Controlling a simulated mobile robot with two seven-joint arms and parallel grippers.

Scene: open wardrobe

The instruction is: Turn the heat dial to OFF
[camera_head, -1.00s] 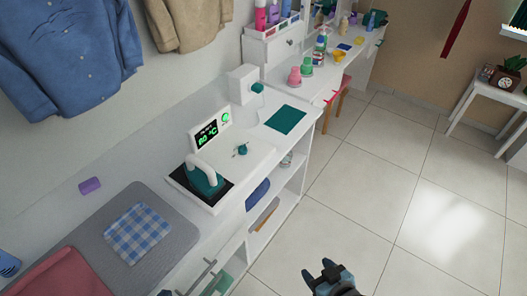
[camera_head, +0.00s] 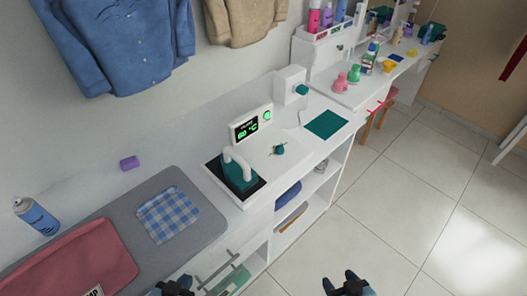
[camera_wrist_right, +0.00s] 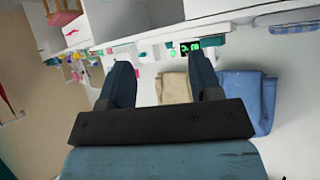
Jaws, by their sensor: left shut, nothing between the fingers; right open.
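The heat dial (camera_head: 279,149) is a small teal knob on the white top of the iron station. Its exact setting is too small to read. A black display (camera_head: 245,128) beside it glows with a green °C reading and a round green light; it also shows in the right wrist view (camera_wrist_right: 191,46). A teal iron with a white handle (camera_head: 237,172) rests on the station's dark plate. My left gripper (camera_head: 175,286) is shut and empty at the bottom edge. My right gripper (camera_head: 347,284) is open and empty above the floor, apart from the dial.
A grey mat (camera_head: 195,223) holds a checked cloth (camera_head: 168,214) and a red garment (camera_head: 75,260). A spray can (camera_head: 36,216) and purple block (camera_head: 130,163) stand behind it. A teal mat (camera_head: 327,124) lies right of the station. Open shelves are below; the floor at right is clear.

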